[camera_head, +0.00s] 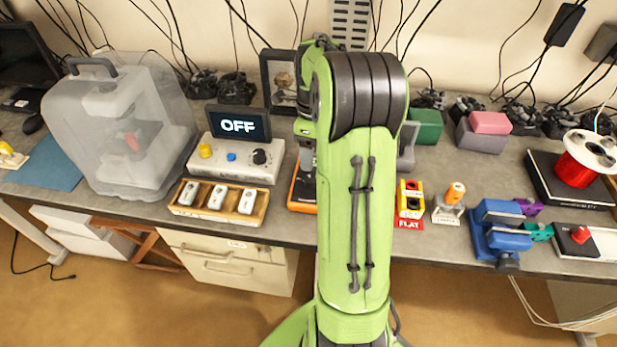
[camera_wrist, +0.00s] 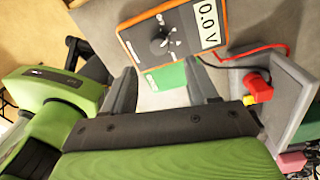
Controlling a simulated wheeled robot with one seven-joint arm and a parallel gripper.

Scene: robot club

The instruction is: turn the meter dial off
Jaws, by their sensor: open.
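The meter (camera_wrist: 200,42) is an orange-edged box with a white display that appears to read 0.0 V in the wrist view. Its dark round dial (camera_wrist: 161,40) is on the grey face, with markings around it. My gripper is hidden behind my arm in the head view.
A white box (camera_head: 236,158) with knobs and an OFF screen (camera_head: 238,125) stands left of the meter, behind a wooden tray (camera_head: 182,210). Right are a red-and-yellow block (camera_head: 410,197) and blue vise (camera_head: 497,232). A red lead (camera_wrist: 240,52) and grey panel (camera_wrist: 295,95) are near my gripper.

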